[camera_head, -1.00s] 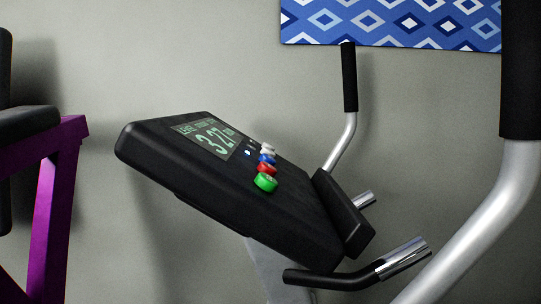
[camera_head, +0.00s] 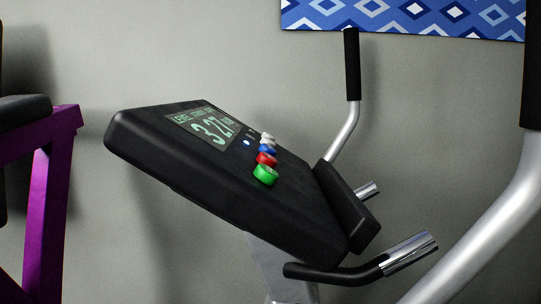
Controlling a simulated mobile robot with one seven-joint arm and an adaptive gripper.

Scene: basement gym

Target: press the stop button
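A black console (camera_head: 215,185) of an exercise machine stands tilted in the middle of the view. A lit display (camera_head: 208,127) on it shows large digits that look like 327. Beside the display is a row of several round buttons. The nearest is a green button (camera_head: 265,175), then a red button (camera_head: 266,159), a blue button (camera_head: 267,149) and white or grey ones (camera_head: 268,138) behind. No label that marks one as stop is readable. A small light glows left of the row. My gripper is not in view.
Upright handlebars with black grips stand behind (camera_head: 352,70) and at the right (camera_head: 508,200). Shorter chrome-and-black handles (camera_head: 405,254) stick out below the console. A purple frame (camera_head: 48,200) with black pads is at the left. A blue patterned panel (camera_head: 400,17) hangs on the grey wall.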

